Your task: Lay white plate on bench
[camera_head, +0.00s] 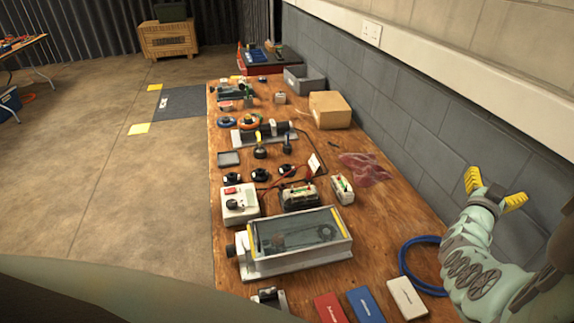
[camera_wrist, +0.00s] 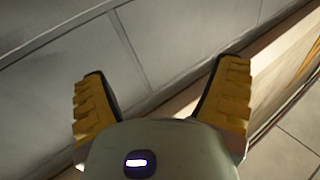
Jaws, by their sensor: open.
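The wooden bench (camera_head: 378,229) runs along the grey block wall. A small white plate (camera_head: 314,163) with faint marks stands upright or tilted near the middle of the bench, by red and black leads; what supports it is too small to tell. My gripper (camera_head: 494,190) is raised at the right, over the bench's wall side, well apart from the plate. Its yellow ridged fingers are spread and empty. In the wrist view the open gripper (camera_wrist: 162,75) faces the wall, and no plate shows there.
A glass-topped metal case (camera_head: 298,243), a white switch box (camera_head: 239,204) and black-topped units crowd the near bench. A blue cable coil (camera_head: 408,266) and red, blue and white boxes (camera_head: 407,298) lie near my arm. Bare wood shows right of the case.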

